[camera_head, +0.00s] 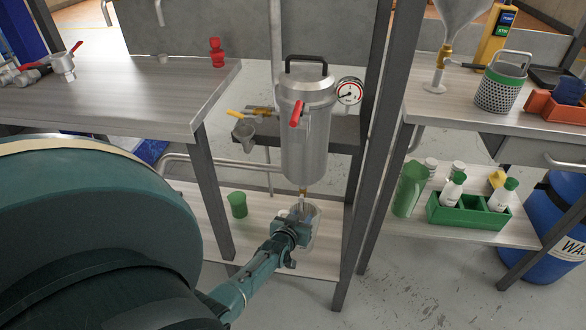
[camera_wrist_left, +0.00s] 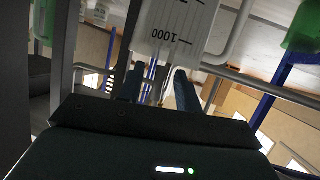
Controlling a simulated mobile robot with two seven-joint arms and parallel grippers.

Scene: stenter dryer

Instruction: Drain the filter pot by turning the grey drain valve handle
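The steel filter pot (camera_head: 304,142) stands upright on its frame, with a black lid handle, a red lever (camera_head: 297,113) on its front and a brass-coloured drain outlet (camera_head: 303,190) below. A clear graduated beaker (camera_head: 316,213) stands under the outlet; in the left wrist view it shows upside down (camera_wrist_left: 172,28). My left gripper (camera_head: 298,224) is low in front of the beaker. In the wrist view its two fingers (camera_wrist_left: 160,88) are apart, with nothing clearly between them. I cannot make out the grey drain valve handle. My right gripper is out of view.
A pressure gauge (camera_head: 349,91) sits beside the pot. A green cup (camera_head: 237,204) stands on the lower shelf (camera_head: 262,247) left of the beaker. Frame legs flank the pot. A right-hand bench (camera_head: 450,108) holds a perforated basket (camera_head: 499,88); a green bottle crate (camera_head: 466,214) is below.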

